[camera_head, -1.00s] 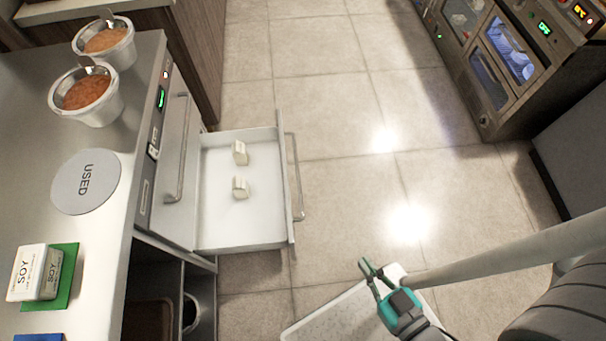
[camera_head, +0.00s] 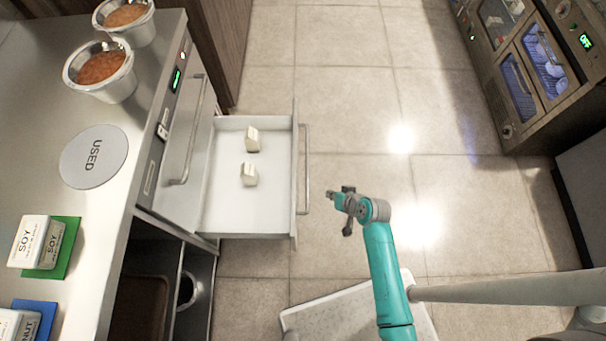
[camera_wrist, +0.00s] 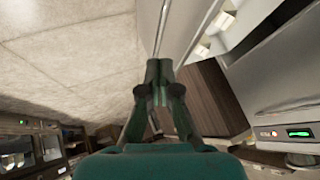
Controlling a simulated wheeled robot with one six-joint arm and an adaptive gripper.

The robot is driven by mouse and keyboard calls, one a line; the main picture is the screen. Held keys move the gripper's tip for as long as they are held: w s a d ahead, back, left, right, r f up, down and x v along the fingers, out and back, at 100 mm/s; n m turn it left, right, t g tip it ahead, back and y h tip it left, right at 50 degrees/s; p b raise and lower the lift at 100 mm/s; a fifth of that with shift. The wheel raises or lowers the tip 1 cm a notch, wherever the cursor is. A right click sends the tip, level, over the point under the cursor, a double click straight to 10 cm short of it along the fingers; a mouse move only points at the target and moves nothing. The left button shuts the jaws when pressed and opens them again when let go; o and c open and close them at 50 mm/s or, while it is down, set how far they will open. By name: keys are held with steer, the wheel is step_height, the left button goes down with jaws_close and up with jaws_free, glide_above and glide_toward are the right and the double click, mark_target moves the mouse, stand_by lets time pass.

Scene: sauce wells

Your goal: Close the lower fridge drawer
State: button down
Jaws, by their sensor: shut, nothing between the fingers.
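The lower fridge drawer (camera_head: 222,215) is pulled out from the counter's right side, with two small white blocks (camera_head: 249,175) inside. Its bar handle (camera_head: 304,170) is on the right end of the drawer, on the outer face. My gripper (camera_head: 332,197) is shut and empty, a little to the right of the handle and apart from it in the head view. In the wrist view my shut fingers (camera_wrist: 159,72) point toward a thin metal bar that appears to be the handle (camera_wrist: 162,28). Whether they touch it cannot be told.
The fridge counter (camera_head: 40,150) on the left holds sauce wells (camera_head: 100,72), a grey USED disc (camera_head: 94,156) and SOY boxes (camera_head: 32,241). Open tiled floor lies right of the drawer. Ovens (camera_head: 530,75) stand at the far right. A pale mat (camera_head: 350,315) lies below.

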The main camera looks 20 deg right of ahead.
steer(key=w+g+y, duration=0.1)
steer(key=w, duration=0.6)
glide_above(307, 182)
steer(key=shift+y, duration=0.3)
step_height(307, 182, down, 7)
steer(key=shift+a+f, duration=0.1)
steer(key=shift+f, duration=0.1)
steer(key=shift+w+a, duration=0.3)
steer(key=shift+a, duration=0.4)
